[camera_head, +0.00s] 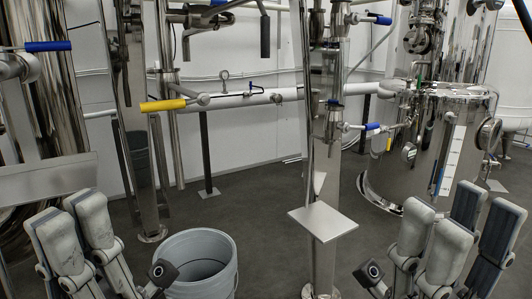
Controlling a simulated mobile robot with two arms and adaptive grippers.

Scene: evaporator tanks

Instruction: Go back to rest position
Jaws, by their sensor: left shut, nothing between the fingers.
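My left gripper (76,230) is at the bottom left, with its grey finger pads pointing up. It is shut and holds nothing. My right gripper (456,232) is at the bottom right, with its grey and dark fingers also pointing up. I see no object in it, but the view does not show clearly whether it is open or shut. Both grippers are low in the view and far apart, with a grey bucket (232,268) between them, nearer to the left one.
A steel post (323,262) with a flat square plate (323,220) stands right of the bucket. Yellow-handled (162,105) and blue-handled (48,46) valves show at the left. A steel tank (385,184) stands at the back right. Grey floor (265,212) is clear behind the bucket.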

